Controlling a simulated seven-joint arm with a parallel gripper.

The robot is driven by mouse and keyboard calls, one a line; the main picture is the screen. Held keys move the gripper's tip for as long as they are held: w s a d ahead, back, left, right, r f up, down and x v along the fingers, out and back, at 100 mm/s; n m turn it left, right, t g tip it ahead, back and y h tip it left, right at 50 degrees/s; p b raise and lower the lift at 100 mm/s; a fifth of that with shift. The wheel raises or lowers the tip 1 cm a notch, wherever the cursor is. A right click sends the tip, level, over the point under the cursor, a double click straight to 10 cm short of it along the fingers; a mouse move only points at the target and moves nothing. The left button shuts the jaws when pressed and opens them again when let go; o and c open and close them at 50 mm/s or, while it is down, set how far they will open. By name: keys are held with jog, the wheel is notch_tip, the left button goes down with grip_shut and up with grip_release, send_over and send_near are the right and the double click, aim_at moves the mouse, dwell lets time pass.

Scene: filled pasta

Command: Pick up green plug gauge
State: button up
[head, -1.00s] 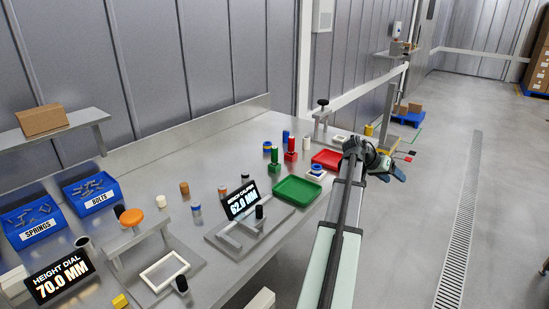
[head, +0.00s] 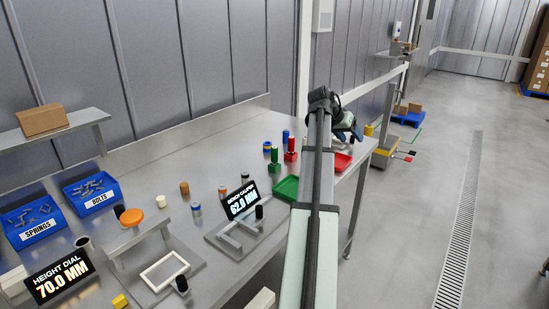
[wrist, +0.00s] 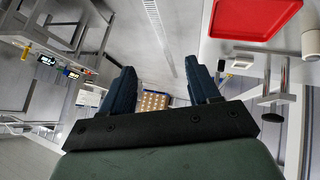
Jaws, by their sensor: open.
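The green plug gauge (head: 277,157) stands upright on the steel bench, behind the green tray and beside the red gauge, in the head view. It does not show in the wrist view. My gripper (head: 349,133) is raised near the far right end of the bench, to the right of the green gauge and apart from it. In the wrist view my gripper (wrist: 162,82) has its two dark fingers spread with nothing between them.
A red gauge (head: 291,151) and a blue cylinder (head: 286,136) stand close to the green gauge. The red tray (head: 342,161) also shows in the wrist view (wrist: 250,14). A caliper stand (head: 238,236) lies nearer on the bench.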

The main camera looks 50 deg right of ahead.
jog(key=w+a+f+n+t+y, duration=0.1)
jog(key=w+a+n+t, duration=0.15)
jog(key=w, duration=0.95)
jog(key=n+t+y, duration=0.2)
jog(key=t, duration=0.1)
send_near(275, 156)
jog(key=x, duration=0.8)
jog(key=w+d+x, duration=0.1)
jog(key=x, duration=0.2)
jog(key=shift+w+d+f, duration=0.1)
jog(key=shift+w, duration=0.05)
grip_shut()
